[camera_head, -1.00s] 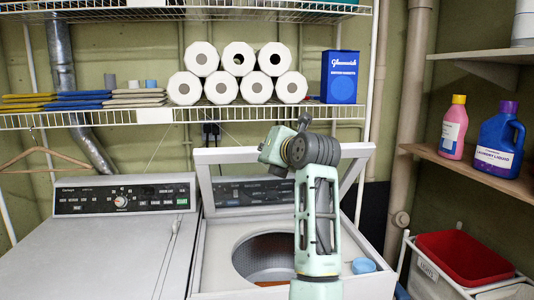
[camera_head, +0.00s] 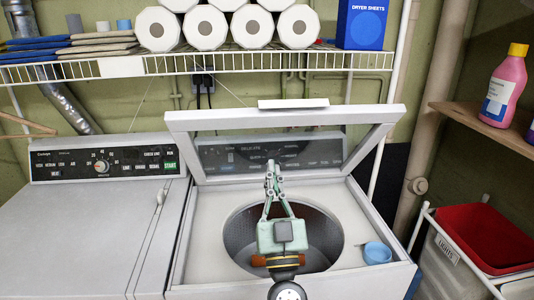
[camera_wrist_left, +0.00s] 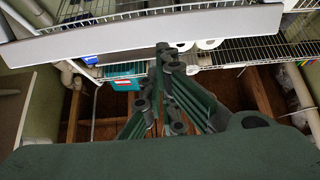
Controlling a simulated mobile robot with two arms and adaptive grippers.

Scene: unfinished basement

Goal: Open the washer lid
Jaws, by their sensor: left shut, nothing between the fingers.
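The washer (camera_head: 200,250) stands at the centre right in the head view. Its lid (camera_head: 285,118) is raised and leans back in front of the control panel, which shows through the lid's window. The round drum opening (camera_head: 238,240) is uncovered. My left gripper (camera_head: 270,166) is above the drum, in front of the raised lid, with its fingers together and empty. In the left wrist view my fingertips (camera_wrist_left: 163,50) appear near a pale band that looks like the lid edge (camera_wrist_left: 130,35); I cannot tell whether they touch. My right gripper is not in view.
A blue cup (camera_head: 377,252) sits on the washer's right rim. A second machine (camera_head: 75,235) stands close on the left. A wire shelf (camera_head: 225,63) with paper rolls hangs above the lid. A red bin (camera_head: 485,240) and a shelf with bottles are at right.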

